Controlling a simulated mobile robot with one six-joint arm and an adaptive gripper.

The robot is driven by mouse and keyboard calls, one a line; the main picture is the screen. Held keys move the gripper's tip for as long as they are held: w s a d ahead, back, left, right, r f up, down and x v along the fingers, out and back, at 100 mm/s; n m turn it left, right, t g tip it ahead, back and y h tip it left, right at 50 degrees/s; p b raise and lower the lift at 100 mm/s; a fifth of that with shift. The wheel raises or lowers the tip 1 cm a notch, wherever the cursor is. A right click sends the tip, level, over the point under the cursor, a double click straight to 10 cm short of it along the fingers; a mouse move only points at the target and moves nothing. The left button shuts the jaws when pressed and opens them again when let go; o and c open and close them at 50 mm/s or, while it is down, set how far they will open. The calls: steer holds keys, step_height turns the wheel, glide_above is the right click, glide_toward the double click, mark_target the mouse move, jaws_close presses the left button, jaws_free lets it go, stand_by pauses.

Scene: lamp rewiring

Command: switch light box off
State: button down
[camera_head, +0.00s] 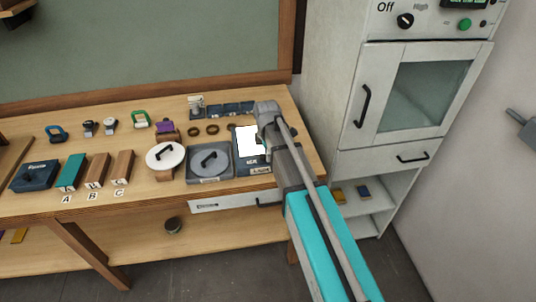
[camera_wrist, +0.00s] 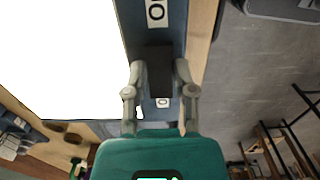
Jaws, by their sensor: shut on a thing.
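The light box shows a bright white lit panel (camera_head: 247,143) in a dark frame at the right end of the wooden table. In the wrist view its glowing panel (camera_wrist: 58,58) fills the upper left, beside a dark blue frame strip (camera_wrist: 138,20). A black switch (camera_wrist: 159,78) sits on that strip, with small white labels above and below it. My gripper (camera_wrist: 159,66) is shut on the switch, one finger on each side. In the head view my arm hides the fingers, the switch and part of the box.
A grey round-lidded box (camera_head: 209,166) and a white disc (camera_head: 165,156) stand left of the light box. A white cabinet (camera_head: 415,95) with a glass door stands close to the right. Colored blocks lie farther left. The table's front edge drops to the floor.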

steer(key=shift+a+h+b, duration=0.2)
steer(key=shift+h+b, duration=0.1)
steer(key=shift+h, duration=0.7)
steer(key=shift+a+h+b, duration=0.2)
steer(key=shift+h+b, duration=0.1)
steer(key=shift+h, duration=0.7)
steer(key=shift+c, duration=2.2)
jaws_free()
steer(key=shift+d+y+p, duration=0.15)
steer(key=shift+y+p, duration=0.15)
steer(key=shift+y, duration=0.2)
